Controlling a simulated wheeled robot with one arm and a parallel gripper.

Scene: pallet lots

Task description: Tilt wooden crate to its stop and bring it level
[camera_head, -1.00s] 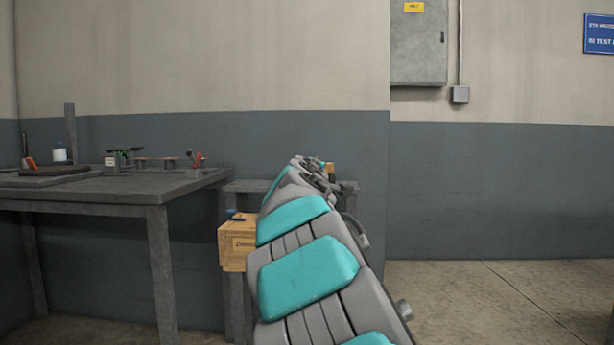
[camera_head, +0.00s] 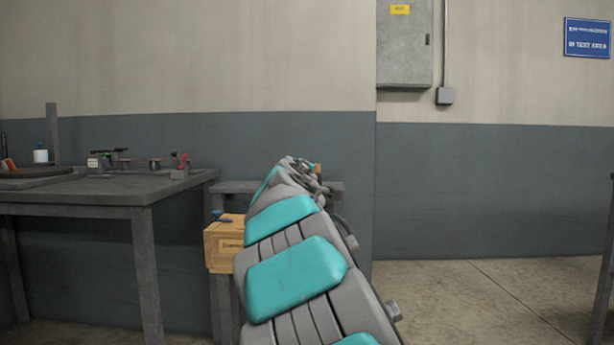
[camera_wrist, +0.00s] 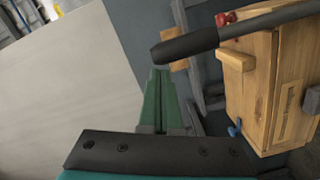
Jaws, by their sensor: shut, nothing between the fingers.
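The wooden crate (camera_head: 224,250) shows behind my arm in the head view, at the left of the narrow grey stand; my arm hides its right part. In the wrist view the crate (camera_wrist: 252,85) fills the right side, with a light wooden block on its face. A dark rounded grip on a grey bar (camera_wrist: 190,43) crosses in front of the crate's upper part. My gripper (camera_wrist: 160,75) has green fingers, shut and empty, below the left end of this dark grip. I cannot tell whether they touch. The head view hides my fingertips.
A dark workbench (camera_head: 110,190) with small tools stands at left. A grey stand (camera_head: 240,187) is behind my arm. A grey wall cabinet (camera_head: 404,45) and a blue sign (camera_head: 587,38) hang on the wall. The floor at right (camera_head: 470,295) is mostly clear.

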